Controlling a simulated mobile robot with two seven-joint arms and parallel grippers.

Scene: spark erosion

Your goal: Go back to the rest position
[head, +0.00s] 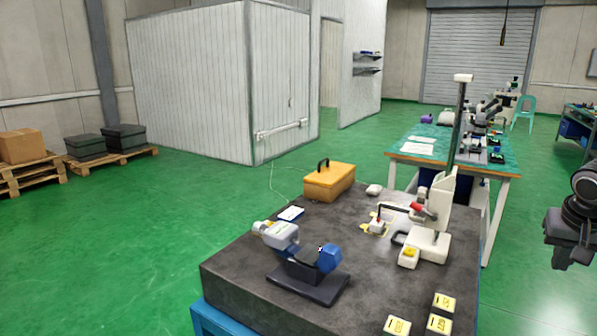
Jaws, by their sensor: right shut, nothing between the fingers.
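My right gripper (562,264) hangs at the right edge of the head view, dark and pointing down. Its fingers are shut with nothing between them. It is in the air, to the right of the dark stone-topped table (224,269) and apart from it. Part of its arm is cut off by the picture's edge. My left gripper is outside the view.
On the table stand a blue-and-white device (283,236) on a black base, an orange case (329,181), a white instrument (431,246) with a tall column, and yellow numbered tags (397,326). A green-topped bench (490,162) stands behind. Green floor (110,230) is clear at left.

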